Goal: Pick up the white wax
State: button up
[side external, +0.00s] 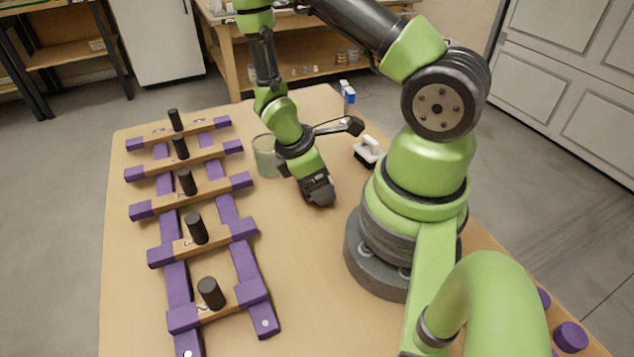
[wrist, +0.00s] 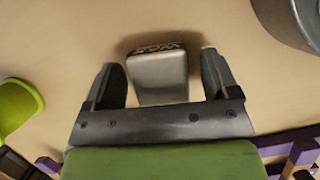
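A pale grey-white block (wrist: 160,78), which looks like the white wax, lies between the fingers of my gripper (wrist: 159,60) in the wrist view. It has a dark jagged marking along its far edge. The fingers are spread, with a gap on each side of the block, and neither visibly touches it. In the side external view my gripper (side external: 320,196) points down, low over the middle of the table. The block cannot be made out there.
A purple and wood rack (side external: 180,256) with several black pegs stands on the left of the table (side external: 300,300). A clear glass jar (side external: 265,158) is just behind my gripper. A white object with a black base (side external: 368,148) is to its right. The front middle is clear.

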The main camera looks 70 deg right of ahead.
jog(key=c, duration=0.9)
